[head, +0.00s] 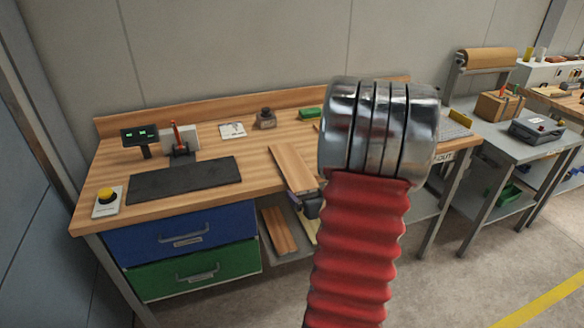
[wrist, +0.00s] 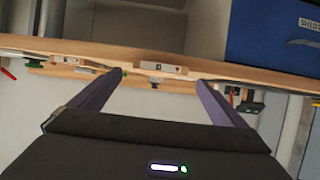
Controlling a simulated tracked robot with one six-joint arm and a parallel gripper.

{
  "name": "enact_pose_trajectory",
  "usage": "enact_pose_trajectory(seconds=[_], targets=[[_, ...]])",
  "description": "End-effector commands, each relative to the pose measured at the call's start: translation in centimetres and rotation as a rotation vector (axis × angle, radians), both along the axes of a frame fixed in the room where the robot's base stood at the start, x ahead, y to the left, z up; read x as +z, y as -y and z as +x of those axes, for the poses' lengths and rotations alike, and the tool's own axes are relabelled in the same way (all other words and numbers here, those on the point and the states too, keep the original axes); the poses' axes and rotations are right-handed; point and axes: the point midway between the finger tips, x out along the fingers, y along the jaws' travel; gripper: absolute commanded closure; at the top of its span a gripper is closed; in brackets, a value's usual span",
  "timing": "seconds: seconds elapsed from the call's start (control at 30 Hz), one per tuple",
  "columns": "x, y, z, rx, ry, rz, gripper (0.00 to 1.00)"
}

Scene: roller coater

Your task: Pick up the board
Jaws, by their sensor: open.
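A flat brown wooden board (head: 292,166) lies on the workbench in the head view, its near end by the bench's front edge. My gripper (head: 304,198) is at that near end, partly hidden behind my red-sleeved arm. In the wrist view, my gripper (wrist: 160,78) has its two purple fingers wide apart, with nothing clearly held between them. The bench edge crosses just beyond the fingertips, and the board is hard to make out there. I cannot tell whether the fingers touch it.
The workbench (head: 256,172) carries a black mat (head: 185,179), a yellow button (head: 107,197), a display (head: 141,136) and a small pot (head: 265,118). Another wooden board (head: 278,230) is below the bench top, beside the blue drawer (head: 182,233). A side table (head: 520,142) stands right.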

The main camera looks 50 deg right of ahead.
Motion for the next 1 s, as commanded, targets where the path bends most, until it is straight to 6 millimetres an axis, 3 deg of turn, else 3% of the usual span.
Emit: enact_pose_trajectory(seconds=[0.23,0.6,1.0], targets=[[-0.2,0.3,0.5,0.001,-0.001,0.001,0.04],[-1.5,2.4,3.9,0.001,-0.001,0.001,0.04],[-1.6,2.6,4.2,0.000,0.000,0.000,0.04]])
